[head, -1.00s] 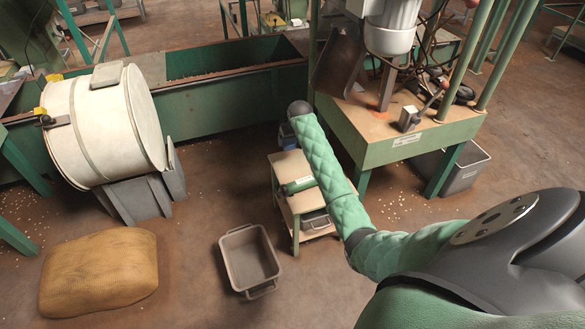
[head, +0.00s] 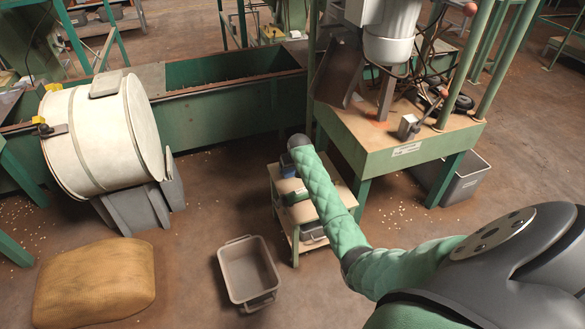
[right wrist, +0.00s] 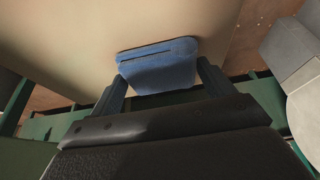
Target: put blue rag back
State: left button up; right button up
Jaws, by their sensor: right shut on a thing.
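The blue rag (right wrist: 160,66) is a folded blue cloth between the two fingers of my right gripper (right wrist: 162,80) in the right wrist view. The gripper is shut on it. A beige cart top (right wrist: 100,38) lies right behind the rag; I cannot tell whether they touch. My left gripper is not in view.
A green item (head: 298,197) lies on the cart, partly behind my arm. A grey bin (head: 248,270) stands on the floor in front. A green machine table (head: 400,160) stands at the back right, a white drum (head: 100,135) at the left. Floor between drum and cart is clear.

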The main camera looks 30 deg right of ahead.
jog(key=shift+f, duration=0.1)
jog(key=o, duration=0.9)
jog(key=p+v, duration=0.1)
jog(key=v, duration=1.1)
jog(key=shift+p, duration=0.3)
